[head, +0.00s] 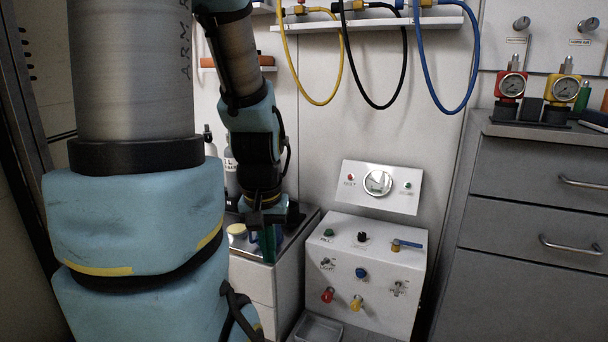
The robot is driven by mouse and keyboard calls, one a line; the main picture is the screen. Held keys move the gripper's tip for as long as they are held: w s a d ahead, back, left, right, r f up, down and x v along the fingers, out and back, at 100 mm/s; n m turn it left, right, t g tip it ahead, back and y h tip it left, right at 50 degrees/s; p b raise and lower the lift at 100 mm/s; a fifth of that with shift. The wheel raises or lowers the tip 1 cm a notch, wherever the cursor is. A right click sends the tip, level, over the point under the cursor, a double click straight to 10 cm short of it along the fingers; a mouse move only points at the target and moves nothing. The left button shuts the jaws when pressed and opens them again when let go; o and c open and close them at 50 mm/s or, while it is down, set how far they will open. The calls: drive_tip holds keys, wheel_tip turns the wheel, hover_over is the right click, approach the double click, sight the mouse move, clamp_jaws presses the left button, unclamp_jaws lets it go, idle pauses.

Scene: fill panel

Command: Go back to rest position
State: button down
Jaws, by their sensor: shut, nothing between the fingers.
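My gripper (267,240) hangs at the end of my blue and grey arm, left of the middle in the head view. It points down over the dark top of a low cabinet and is shut with nothing held. Its fingertips are small and dark here, partly lost against the bottles and cabinet behind. The white fill panel box (366,275) stands right of my gripper, apart from it. The box carries several coloured knobs, a blue-handled valve lever (408,245) and switches. Above it, a tilted white plate (380,187) holds a round gauge between a red and a green button.
Yellow, black and blue hoses (420,70) loop down from a wall shelf. A grey drawer cabinet (538,190) at right carries a red gauge (511,85) and a yellow gauge (566,88). A shallow tray (318,328) lies low in front of the box. My arm hides much of the left side.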

wheel_tip(320, 180, up, 26)
drive_tip(key=p, duration=2.5)
drive_tip(key=shift+f, duration=0.15)
drive_tip(key=c, duration=1.6)
unclamp_jaws()
